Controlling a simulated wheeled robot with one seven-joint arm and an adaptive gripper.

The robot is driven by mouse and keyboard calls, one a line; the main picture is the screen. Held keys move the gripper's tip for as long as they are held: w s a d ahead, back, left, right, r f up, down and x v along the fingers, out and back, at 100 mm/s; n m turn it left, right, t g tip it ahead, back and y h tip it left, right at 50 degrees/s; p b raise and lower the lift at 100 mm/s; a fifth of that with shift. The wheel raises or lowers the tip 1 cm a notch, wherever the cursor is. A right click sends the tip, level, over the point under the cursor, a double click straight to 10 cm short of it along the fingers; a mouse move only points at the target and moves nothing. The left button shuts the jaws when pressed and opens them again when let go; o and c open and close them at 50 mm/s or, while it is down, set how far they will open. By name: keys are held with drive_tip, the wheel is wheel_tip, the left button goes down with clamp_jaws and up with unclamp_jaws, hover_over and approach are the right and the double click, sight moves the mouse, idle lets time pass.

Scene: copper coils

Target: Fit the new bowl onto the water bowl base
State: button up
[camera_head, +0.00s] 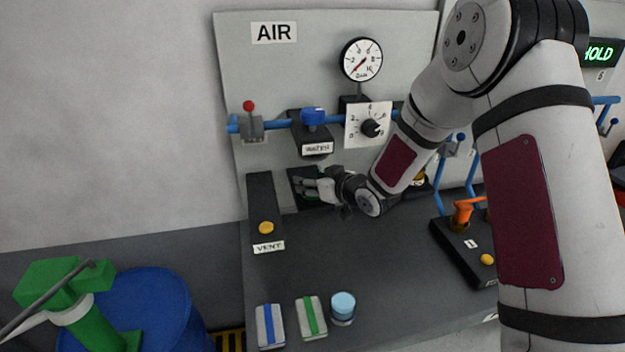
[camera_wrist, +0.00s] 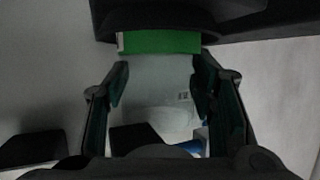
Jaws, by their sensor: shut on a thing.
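My gripper (camera_head: 322,188) reaches toward the panel, below the black block labelled WATER (camera_head: 312,135) with its blue knob. In the wrist view, my gripper (camera_wrist: 162,88) has its fingers on both sides of a pale, whitish body (camera_wrist: 155,82), which I take to be the new bowl; it is shut on it. A green band (camera_wrist: 160,42) shows just beyond the body, under a dark rounded part (camera_wrist: 160,22) that may be the water bowl base. Whether the bowl touches that part cannot be told. In the head view, the fingers largely hide the held thing.
A VENT block (camera_head: 260,200) with a yellow button stands left of my gripper. A blue-banded piece (camera_head: 270,325), a green-banded piece (camera_head: 311,318) and a light blue cylinder (camera_head: 342,306) stand at the bench front. A dial (camera_head: 370,127) and gauge (camera_head: 361,60) are above. The mid-bench is clear.

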drive_tip(key=o, duration=1.3)
drive_tip(key=shift+r, duration=0.1)
drive_tip(key=shift+r, duration=0.3)
drive_tip(key=s+d+r+m+g+h, duration=0.3)
drive_tip(key=s+d+r+h, duration=0.5)
drive_tip(key=s+d+r, duration=1.1)
drive_tip(key=s+m+g, duration=0.1)
drive_tip(key=s, duration=0.6)
drive_tip(key=s+a+m, duration=0.1)
drive_tip(key=s, duration=0.7)
drive_tip(key=s+a+m+g, duration=0.1)
drive_tip(key=s, duration=0.6)
drive_tip(key=shift+s+r+m+g, duration=0.25)
drive_tip(key=shift+r+m+g, duration=0.05)
drive_tip(key=shift+m, duration=0.1)
